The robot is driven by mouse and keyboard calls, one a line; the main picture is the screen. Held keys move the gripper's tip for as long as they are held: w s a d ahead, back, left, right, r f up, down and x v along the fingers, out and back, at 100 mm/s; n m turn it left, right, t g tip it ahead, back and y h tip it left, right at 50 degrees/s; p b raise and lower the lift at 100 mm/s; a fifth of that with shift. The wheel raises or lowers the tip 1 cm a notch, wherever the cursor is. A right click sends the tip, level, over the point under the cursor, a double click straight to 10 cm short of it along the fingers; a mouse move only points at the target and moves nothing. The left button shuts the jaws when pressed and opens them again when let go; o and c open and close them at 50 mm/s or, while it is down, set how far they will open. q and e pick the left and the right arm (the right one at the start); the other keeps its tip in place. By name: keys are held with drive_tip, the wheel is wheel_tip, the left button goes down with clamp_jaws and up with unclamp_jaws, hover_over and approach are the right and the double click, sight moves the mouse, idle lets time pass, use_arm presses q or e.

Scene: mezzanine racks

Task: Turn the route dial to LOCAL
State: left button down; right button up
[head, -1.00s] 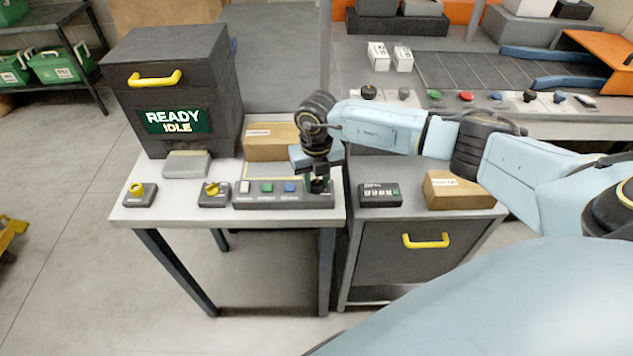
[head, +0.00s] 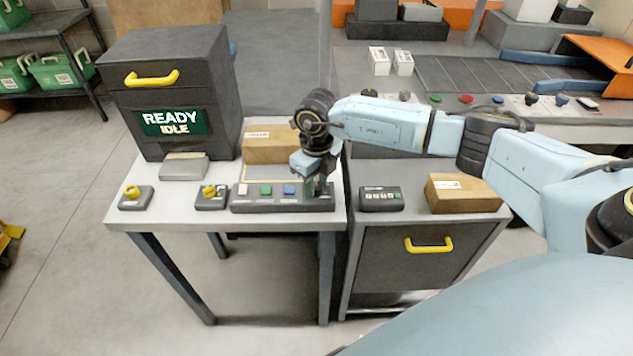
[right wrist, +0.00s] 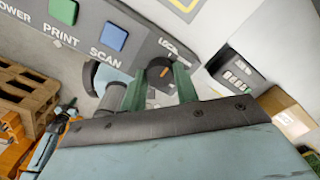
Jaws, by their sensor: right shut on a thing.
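My left gripper is out of view.
Two yellow-knobbed dials (head: 135,198) (head: 211,197) stand left of the panel. White, green and blue buttons sit on it. A dark cabinet reading READY IDLE (head: 172,90) and a cardboard box (head: 270,150) stand behind. A small keypad (head: 381,199) is to the right.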

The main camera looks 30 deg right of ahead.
sight(317, 186)
idle(0.3)
drive_tip(key=o, duration=1)
wheel_tip(317, 186, up, 14)
drive_tip(key=shift+f, duration=0.25)
